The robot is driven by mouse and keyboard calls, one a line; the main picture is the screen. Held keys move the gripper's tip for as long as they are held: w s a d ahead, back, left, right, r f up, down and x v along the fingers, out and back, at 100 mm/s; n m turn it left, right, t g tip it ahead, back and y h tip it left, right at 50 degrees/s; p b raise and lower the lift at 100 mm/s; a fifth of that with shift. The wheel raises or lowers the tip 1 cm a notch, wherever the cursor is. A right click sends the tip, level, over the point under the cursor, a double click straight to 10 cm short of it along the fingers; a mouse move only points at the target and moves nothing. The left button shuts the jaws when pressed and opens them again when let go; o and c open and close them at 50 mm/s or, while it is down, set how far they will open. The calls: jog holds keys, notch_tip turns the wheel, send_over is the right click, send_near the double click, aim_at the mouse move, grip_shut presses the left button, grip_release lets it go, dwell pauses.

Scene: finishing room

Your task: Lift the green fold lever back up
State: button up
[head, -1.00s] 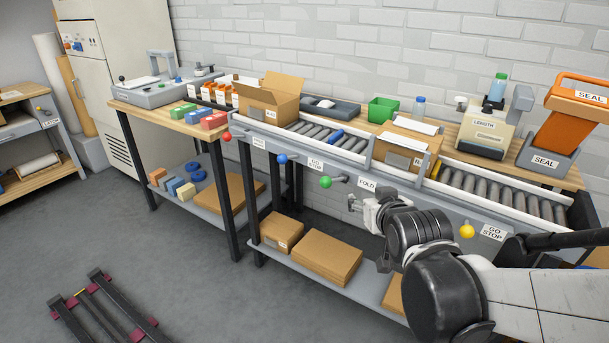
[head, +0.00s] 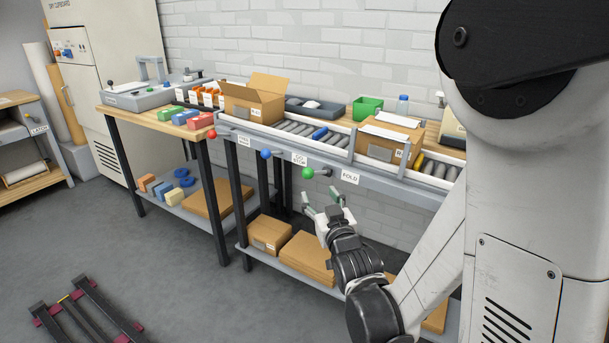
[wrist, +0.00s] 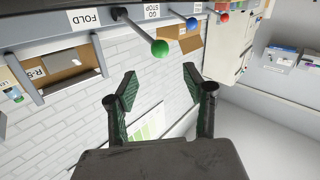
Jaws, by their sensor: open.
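The green fold lever is a dark rod with a green ball knob (head: 307,172), sticking out from the conveyor's front rail just left of the FOLD label (head: 350,177). In the wrist view its green knob (wrist: 160,48) is just beyond and between my fingertips, with nothing touching it. My gripper (head: 322,197) is below the knob and slightly to its right in the head view, its two fingers apart and pointing up. In the wrist view my gripper (wrist: 160,82) is open and empty.
A blue-knobbed lever (head: 265,154) and a red-knobbed lever (head: 212,134) stand farther left on the same rail. An open carton (head: 252,104) and another carton (head: 383,148) sit on the conveyor. Flat boxes (head: 306,256) lie on the shelf below.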

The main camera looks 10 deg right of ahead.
aim_at(310, 177)
jog(key=w+b, duration=0.2)
jog(key=w, duration=1)
jog(key=shift+w, duration=0.2)
jog(key=shift+c, duration=0.5)
jog(key=shift+s, duration=0.1)
grip_shut()
